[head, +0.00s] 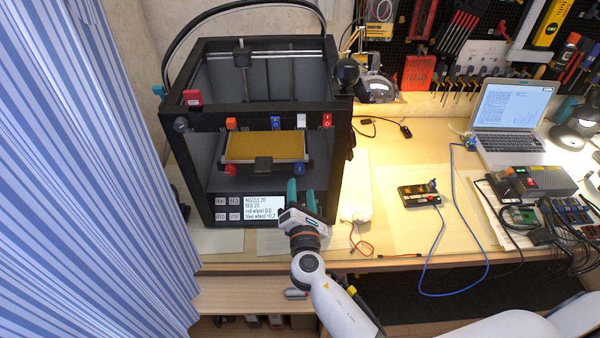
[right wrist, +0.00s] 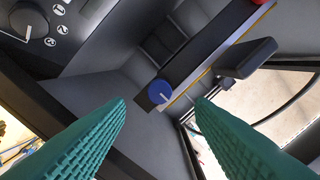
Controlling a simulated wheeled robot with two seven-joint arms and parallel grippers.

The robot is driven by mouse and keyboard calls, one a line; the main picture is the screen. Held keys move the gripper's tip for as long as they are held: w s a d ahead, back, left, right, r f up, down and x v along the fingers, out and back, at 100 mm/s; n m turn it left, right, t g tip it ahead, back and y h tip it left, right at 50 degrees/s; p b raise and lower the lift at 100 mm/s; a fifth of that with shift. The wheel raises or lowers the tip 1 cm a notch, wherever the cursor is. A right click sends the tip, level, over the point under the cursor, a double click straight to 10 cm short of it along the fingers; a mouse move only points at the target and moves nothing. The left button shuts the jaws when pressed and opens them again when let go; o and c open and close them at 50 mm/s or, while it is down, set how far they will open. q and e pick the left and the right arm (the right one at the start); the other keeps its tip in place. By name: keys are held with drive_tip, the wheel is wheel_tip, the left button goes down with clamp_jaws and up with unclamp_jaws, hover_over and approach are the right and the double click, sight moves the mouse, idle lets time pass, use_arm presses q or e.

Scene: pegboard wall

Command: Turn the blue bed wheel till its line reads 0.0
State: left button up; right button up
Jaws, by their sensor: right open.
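The blue bed wheel (head: 299,169) sits under the front right corner of the yellow-topped bed (head: 265,147) in the black printer. In the right wrist view the blue wheel (right wrist: 159,92) shows a white mark on its face. My right gripper (head: 300,194), with green fingers, is open in front of the printer, just below and in front of the wheel. In the wrist view the wheel appears between and beyond the fingertips, apart from both. The display (head: 264,209) has lines for the red and blue wheels; red reads 0.0, and blue seems to end in 0.2, its sign unclear. My left gripper is out of view.
A red wheel (head: 229,168) is under the bed's front left corner. A dark block (head: 263,163) juts out between the wheels. The printer frame (head: 347,110) borders the opening. A striped curtain (head: 85,170) hangs at left; a laptop (head: 513,108) stands at right.

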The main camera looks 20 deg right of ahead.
sight(300, 171)
drive_tip(key=x, duration=0.5)
drive_tip(key=shift+w+d+p, duration=0.15)
drive_tip(key=shift+w+p, duration=0.2)
drive_tip(key=shift+p, duration=0.05)
drive_tip(key=c, duration=1)
drive_tip(key=shift+o, duration=0.2)
drive_tip(key=shift+n, duration=0.3)
drive_tip(key=n+p, duration=0.3)
drive_tip(key=n, duration=0.2)
drive_tip(key=shift+r, duration=0.1)
drive_tip(key=n+p, duration=0.2)
drive_tip(key=n, duration=0.2)
drive_tip(key=shift+p, duration=0.3)
drive_tip(key=shift+n+p, duration=0.4)
drive_tip(key=shift+n, duration=0.5)
